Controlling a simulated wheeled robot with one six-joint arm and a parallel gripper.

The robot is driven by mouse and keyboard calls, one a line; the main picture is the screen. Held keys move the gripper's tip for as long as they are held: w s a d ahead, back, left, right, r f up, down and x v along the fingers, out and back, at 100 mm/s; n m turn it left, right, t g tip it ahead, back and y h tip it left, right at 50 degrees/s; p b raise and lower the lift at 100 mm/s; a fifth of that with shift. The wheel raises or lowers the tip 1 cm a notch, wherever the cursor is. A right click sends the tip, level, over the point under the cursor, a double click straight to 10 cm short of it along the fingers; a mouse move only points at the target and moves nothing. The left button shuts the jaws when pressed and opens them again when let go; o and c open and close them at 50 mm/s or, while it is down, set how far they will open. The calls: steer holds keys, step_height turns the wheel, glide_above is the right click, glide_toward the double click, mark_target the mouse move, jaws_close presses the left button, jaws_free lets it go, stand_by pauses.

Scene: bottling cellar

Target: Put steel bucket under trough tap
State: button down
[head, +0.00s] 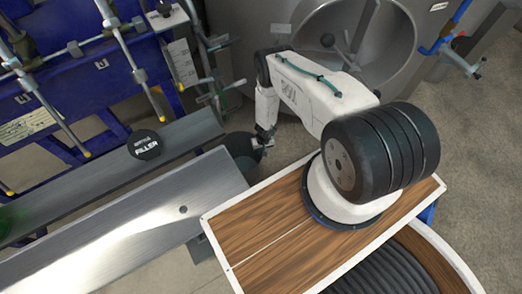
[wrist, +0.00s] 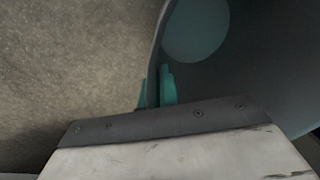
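The steel bucket (head: 241,146) shows in the head view as a dark round shape beside the end of the steel trough (head: 120,225), partly hidden by the trough and my gripper. In the wrist view the bucket (wrist: 245,75) fills the right side, with a paler disc inside it. My gripper (head: 262,142) reaches down to the bucket's rim. Its teal fingers (wrist: 156,90) lie on both sides of the rim, close against it, and look shut on it. I cannot tell whether the bucket is on the floor or lifted. I cannot make out the trough tap.
A blue filler frame (head: 75,60) with several steel spouts stands at the left. A large steel tank (head: 345,30) is behind my arm. Bare floor (head: 470,130) shows at the right.

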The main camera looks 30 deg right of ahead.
steer(key=shift+f, duration=0.4)
steer(key=c, duration=1.6)
jaws_free()
steer(key=shift+d+r, duration=0.2)
steer(key=shift+r, duration=1.75)
steer(key=shift+d+r, duration=0.2)
steer(key=shift+r, duration=1.7)
